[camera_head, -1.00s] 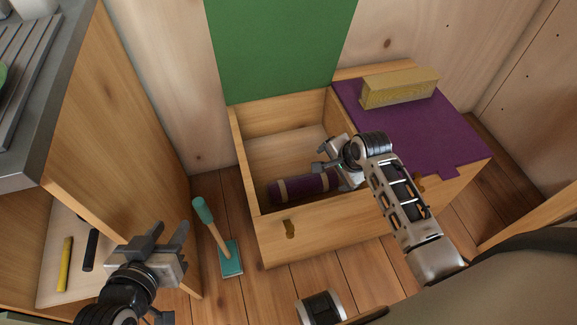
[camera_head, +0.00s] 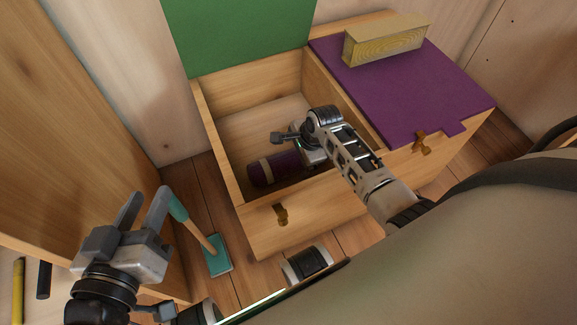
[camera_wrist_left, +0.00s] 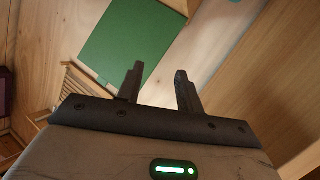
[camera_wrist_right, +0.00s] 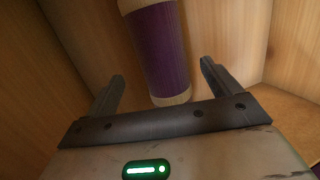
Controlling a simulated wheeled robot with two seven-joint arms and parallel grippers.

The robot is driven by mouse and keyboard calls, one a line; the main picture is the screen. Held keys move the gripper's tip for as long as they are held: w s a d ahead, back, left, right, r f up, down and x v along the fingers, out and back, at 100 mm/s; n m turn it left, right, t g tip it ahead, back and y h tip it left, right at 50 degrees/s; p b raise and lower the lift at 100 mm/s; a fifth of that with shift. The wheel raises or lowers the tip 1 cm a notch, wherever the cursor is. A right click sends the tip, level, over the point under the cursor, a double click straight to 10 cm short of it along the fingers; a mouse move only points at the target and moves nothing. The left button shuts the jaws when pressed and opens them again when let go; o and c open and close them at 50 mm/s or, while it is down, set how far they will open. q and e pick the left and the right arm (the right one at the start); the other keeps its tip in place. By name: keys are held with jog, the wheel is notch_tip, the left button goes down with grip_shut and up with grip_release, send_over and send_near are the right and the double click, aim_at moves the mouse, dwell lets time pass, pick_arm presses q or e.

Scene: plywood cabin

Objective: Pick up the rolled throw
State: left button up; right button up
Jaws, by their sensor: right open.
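The rolled throw (camera_head: 262,172) is a purple roll with beige bands, lying on the floor of the open bench compartment (camera_head: 232,135). My right arm hides its right part in the head view. My right gripper (camera_head: 292,149) is inside the compartment, over the right part of the throw, open. In the right wrist view the throw (camera_wrist_right: 158,50) lies lengthwise between and beyond the two fingers, with a gap on each side; I see no grip on it. My left gripper (camera_head: 146,203) is open and empty, left of the bench; its fingers also show in the left wrist view (camera_wrist_left: 159,70).
A green panel (camera_head: 235,35) stands behind the compartment. A teal-headed tool (camera_head: 217,255) leans near my left gripper. Wooden compartment walls surround my right gripper.

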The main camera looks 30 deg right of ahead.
aim_at(292, 159)
jog(key=b+x, duration=0.3)
jog(key=x, duration=0.1)
jog(key=shift+w+a+f+b, duration=0.15)
jog(key=shift+a+f+b, duration=0.1)
jog(key=shift+b, duration=0.1)
jog(key=shift+w+a+f+b, duration=0.1)
jog(key=shift+w+f+b, duration=0.1)
jog(key=shift+f+b, duration=0.15)
pick_arm(q)
jog(key=shift+w+d+r+n+t+h, duration=0.1)
jog(key=shift+d+r+n+t+h, duration=0.45)
jog(key=shift+r+n+h, duration=0.25)
pick_arm(e)
jog(key=shift+r, duration=0.1)
jog(key=c, duration=1.3)
